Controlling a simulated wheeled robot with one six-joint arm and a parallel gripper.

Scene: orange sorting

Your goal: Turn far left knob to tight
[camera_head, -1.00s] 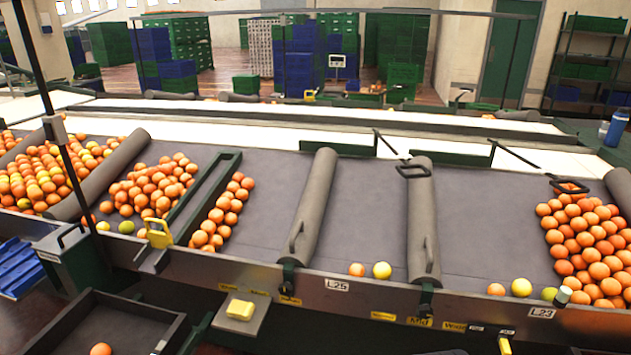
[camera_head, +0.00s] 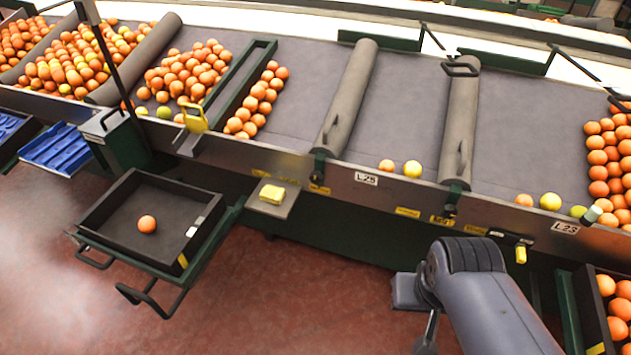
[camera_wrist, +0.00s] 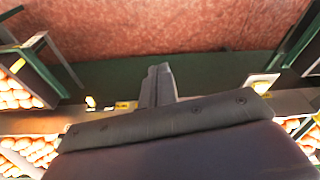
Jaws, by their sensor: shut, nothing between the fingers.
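Two small dark knobs sit on the front rail of the sorting belt in the head view, one at the foot of the left grey roller (camera_head: 347,98) and one at the foot of the right roller (camera_head: 460,120). The left knob (camera_head: 319,166) is by a yellow label; the right knob (camera_head: 452,197) is farther right. A yellow handle (camera_head: 195,118) stands farther left on the rail. I cannot tell which knob is the far left one. My gripper (camera_wrist: 158,72) is shut and empty in the wrist view, touching no knob that I can see. In the head view, my arm is at lower right.
A black tray (camera_head: 108,203) with one orange (camera_head: 147,224) juts out at left. A small shelf (camera_head: 285,207) holds a yellow block (camera_head: 272,194). A crate of oranges (camera_head: 598,305) stands at lower right. Red floor (camera_head: 290,310) is open between tray and arm.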

